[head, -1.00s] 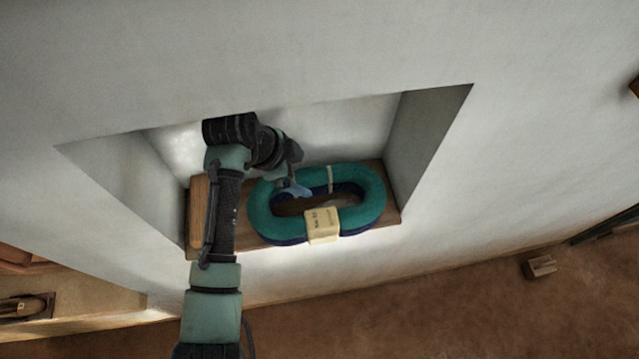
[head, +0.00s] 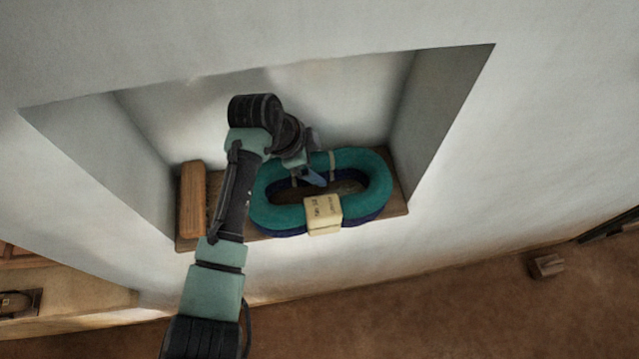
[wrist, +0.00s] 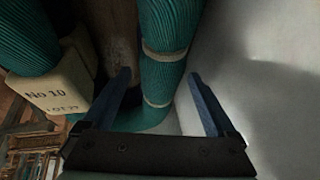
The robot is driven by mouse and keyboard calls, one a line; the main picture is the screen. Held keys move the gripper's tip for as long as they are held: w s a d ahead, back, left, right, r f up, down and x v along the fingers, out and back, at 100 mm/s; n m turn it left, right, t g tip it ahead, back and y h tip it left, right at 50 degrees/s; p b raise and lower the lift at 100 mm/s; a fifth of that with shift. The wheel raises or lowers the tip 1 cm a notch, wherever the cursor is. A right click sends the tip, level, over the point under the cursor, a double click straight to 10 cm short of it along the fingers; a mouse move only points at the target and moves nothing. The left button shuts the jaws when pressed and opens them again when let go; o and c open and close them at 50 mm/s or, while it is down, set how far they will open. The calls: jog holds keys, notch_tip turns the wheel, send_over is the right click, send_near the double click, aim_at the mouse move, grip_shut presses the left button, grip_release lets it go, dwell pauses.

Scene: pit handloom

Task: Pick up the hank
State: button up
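The hank (head: 362,205) is a thick teal oval ring of yarn with dark blue below, lying on the wooden shelf (head: 396,210) of a wall niche. A cream label reading "No 10" (head: 323,214) wraps its near side, and pale ties bind its far side. My gripper (head: 316,178) is at the far side of the ring. In the wrist view my gripper (wrist: 165,95) is open. Its blue fingers stand on either side of a tied stretch of the hank (wrist: 163,75), one over the ring's opening, one by the niche's back wall. I cannot tell whether they touch it.
A wooden block (head: 192,200) stands at the left end of the shelf, close to my arm. The niche's side walls (head: 440,115) enclose the space. A small wooden object (head: 546,265) lies on the brown floor at right.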

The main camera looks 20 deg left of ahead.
grip_shut()
jog(key=shift+d+r, duration=0.1)
jog(key=shift+r, duration=0.05)
dwell(0.4)
